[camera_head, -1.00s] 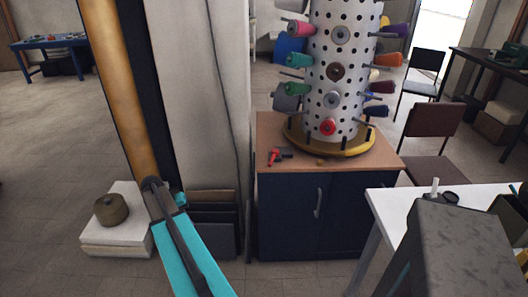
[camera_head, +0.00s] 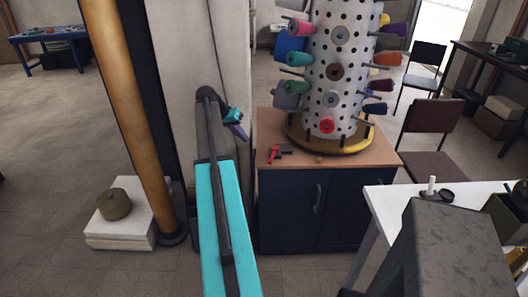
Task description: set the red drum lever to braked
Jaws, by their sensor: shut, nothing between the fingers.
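The red lever (camera_head: 273,154) is small and sits on the cabinet's wooden top, at the left of the drum, with a dark piece beside it. The white perforated drum (camera_head: 318,72) stands upright on a yellow round base (camera_head: 348,146) and carries several coloured spools. My gripper (camera_head: 240,133) is at the end of my turquoise and dark arm, left of the lever in the picture and apart from it. It looks small, shut and empty. Which setting the lever is in cannot be told at this size.
The wooden-topped cabinet (camera_head: 380,153) has dark blue doors. A brass-coloured pole (camera_head: 128,110) and a pale panel (camera_head: 185,60) stand left of it. A white table (camera_head: 385,207) is at the right front. A white block (camera_head: 108,225) carries a round brown weight (camera_head: 115,204).

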